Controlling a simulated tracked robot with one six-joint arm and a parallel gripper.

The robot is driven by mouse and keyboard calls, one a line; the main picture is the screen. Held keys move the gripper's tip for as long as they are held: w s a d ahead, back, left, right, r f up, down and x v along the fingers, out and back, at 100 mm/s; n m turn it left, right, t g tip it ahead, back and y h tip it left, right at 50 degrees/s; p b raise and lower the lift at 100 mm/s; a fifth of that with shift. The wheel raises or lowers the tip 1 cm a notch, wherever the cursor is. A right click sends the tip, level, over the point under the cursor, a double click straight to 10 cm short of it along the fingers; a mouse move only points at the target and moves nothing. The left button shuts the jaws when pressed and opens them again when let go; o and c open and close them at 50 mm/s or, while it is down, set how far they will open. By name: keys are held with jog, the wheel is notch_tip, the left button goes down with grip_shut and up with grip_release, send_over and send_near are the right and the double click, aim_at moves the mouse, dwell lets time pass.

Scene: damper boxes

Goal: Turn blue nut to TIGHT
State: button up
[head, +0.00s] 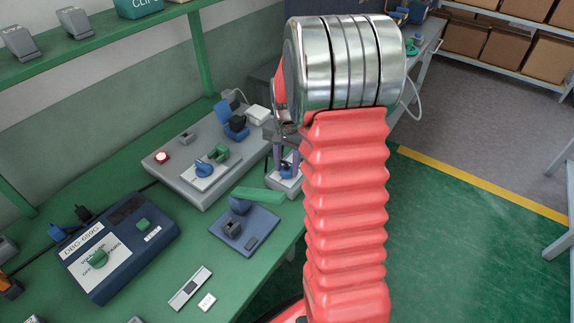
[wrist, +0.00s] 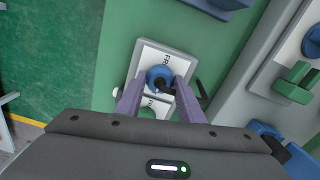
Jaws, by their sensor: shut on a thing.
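The blue nut (wrist: 159,75) sits on a small grey box with a white label plate (wrist: 143,60) in the wrist view. A dark pin or lever shows at the nut and runs to the right. My gripper (wrist: 160,86) has its two purple fingers on either side of the nut and is shut on it. The label shows only part of its lettering, beginning "FR"; no TIGHT mark is readable. In the head view my gripper (head: 286,165) points down at the small box (head: 284,184) near the bench edge; the nut is mostly hidden between the fingers.
A larger grey box (head: 178,163) with blue and green knobs and a red lamp stands left of the small box. A dark blue plate (head: 262,226) with a green lever lies in front. A blue box (head: 120,240) stands farther left on the green bench.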

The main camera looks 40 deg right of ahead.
aim_at(287, 167)
jog(key=o, duration=1.1)
jog(key=shift+c, duration=0.2)
jog(key=shift+r, duration=0.1)
notch_tip(287, 167, up, 14)
jog(key=shift+f, duration=0.2)
jog(key=s+a+r+n+t, duration=0.2)
jog(key=s+a+n, duration=0.4)
jog(key=s+a, duration=0.3)
jog(key=s+a+r+n+t, duration=0.3)
jog(key=s+a+n, duration=0.3)
jog(key=s+a, duration=0.4)
jog(key=shift+a+r+t, duration=0.25)
jog(key=shift+a+t, duration=0.05)
jog(key=shift+a, duration=2.1)
